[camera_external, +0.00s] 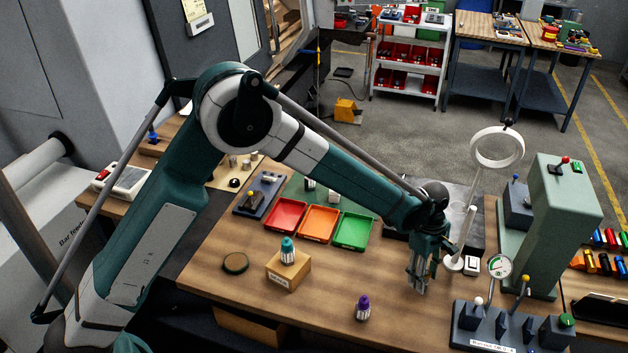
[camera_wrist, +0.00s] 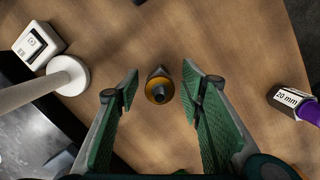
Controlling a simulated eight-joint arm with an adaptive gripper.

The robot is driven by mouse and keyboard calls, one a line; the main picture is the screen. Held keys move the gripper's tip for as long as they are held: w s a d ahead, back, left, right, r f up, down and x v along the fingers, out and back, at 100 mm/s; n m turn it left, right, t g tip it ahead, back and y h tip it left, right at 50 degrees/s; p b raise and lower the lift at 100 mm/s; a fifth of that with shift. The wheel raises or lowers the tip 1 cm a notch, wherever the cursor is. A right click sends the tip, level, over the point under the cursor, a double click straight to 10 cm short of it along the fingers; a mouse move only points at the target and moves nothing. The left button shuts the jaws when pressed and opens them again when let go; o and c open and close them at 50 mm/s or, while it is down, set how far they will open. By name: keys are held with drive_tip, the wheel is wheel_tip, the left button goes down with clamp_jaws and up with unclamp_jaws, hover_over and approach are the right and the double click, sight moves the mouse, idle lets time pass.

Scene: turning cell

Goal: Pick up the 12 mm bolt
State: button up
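My gripper (camera_external: 418,288) points down over the right part of the wooden bench. In the wrist view its two green-padded fingers (camera_wrist: 160,92) are apart. A small upright piece with an orange-yellow collar and dark top (camera_wrist: 159,90) shows in the gap between them, with room on both sides. No size marking on it is readable, so I cannot tell whether it is the 12 mm bolt. In the external view I cannot make it out near the gripper. A purple-topped piece marked 20 mm (camera_wrist: 292,104) stands to the right; it also shows in the external view (camera_external: 362,308).
A teal-topped piece (camera_external: 288,250) stands on a wooden block (camera_external: 289,270). A white stand with a ring (camera_external: 497,147) rises close behind my gripper; its base shows in the wrist view (camera_wrist: 68,76). A dial gauge fixture (camera_external: 485,325) is at right. Coloured trays (camera_external: 318,223) lie left.

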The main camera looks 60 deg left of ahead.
idle(0.3)
drive_tip(key=c, duration=1.1)
drive_tip(key=shift+r, duration=0.1)
drive_tip(key=shift+r+b, duration=0.35)
drive_tip(key=shift+r, duration=4.6)
